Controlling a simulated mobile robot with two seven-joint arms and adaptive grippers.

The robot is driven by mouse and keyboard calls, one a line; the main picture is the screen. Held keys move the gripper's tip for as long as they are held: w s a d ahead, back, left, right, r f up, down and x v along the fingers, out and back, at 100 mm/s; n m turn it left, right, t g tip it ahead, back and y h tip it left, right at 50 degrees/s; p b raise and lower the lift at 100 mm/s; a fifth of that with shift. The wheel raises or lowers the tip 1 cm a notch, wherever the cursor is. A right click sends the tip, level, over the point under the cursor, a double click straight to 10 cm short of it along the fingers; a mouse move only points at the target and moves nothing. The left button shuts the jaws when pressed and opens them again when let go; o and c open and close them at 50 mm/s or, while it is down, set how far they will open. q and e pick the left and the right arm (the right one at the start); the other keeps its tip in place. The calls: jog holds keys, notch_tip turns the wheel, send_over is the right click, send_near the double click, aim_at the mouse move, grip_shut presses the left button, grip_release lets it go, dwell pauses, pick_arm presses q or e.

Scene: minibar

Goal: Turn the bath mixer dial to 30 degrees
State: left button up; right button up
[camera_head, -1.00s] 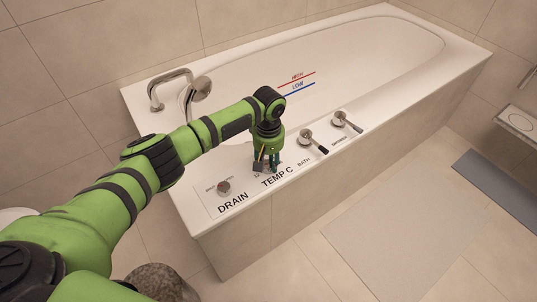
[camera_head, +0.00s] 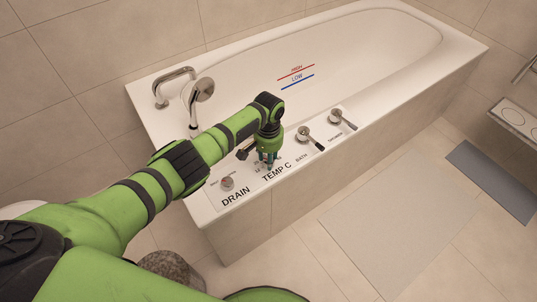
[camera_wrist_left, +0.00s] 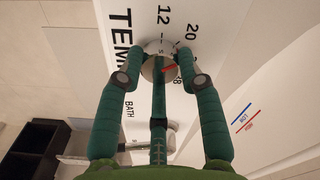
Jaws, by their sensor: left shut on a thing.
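The silver bath mixer dial (camera_wrist_left: 158,46) sits on the tub's white TEMP C scale in the left wrist view. A red pointer mark shows at it, and the numbers 12 and 20 are printed near its upper edge. My left gripper (camera_wrist_left: 160,62) is shut around the dial, with its green fingers on both sides and one across the middle. In the head view my left gripper (camera_head: 267,161) comes down from above onto the TEMP C spot and hides the dial. The exact reading is hard to tell. My right gripper is not in view.
The drain knob (camera_head: 227,183) stands left of my gripper. The bath lever (camera_head: 304,133) and shower lever (camera_head: 336,116) stand close on its right. The faucet (camera_head: 176,79) and hand shower (camera_head: 203,90) stand at the tub's left end. A grey mat (camera_head: 400,222) lies on the floor.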

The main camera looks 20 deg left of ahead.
pick_arm(q)
jog(key=m, duration=0.2)
jog(key=shift+s+f+m, duration=0.15)
jog(key=shift+s+m, duration=0.05)
jog(key=shift+m, duration=0.2)
jog(key=m, duration=0.3)
jog(key=shift+p, duration=0.3)
jog(key=shift+m, duration=0.9)
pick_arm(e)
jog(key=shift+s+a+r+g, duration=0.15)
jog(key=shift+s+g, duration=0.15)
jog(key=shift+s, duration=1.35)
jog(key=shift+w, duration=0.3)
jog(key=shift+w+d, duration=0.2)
pick_arm(q)
jog(key=o, duration=1.1)
jog(key=shift+o, duration=0.2)
jog(key=shift+w, duration=0.1)
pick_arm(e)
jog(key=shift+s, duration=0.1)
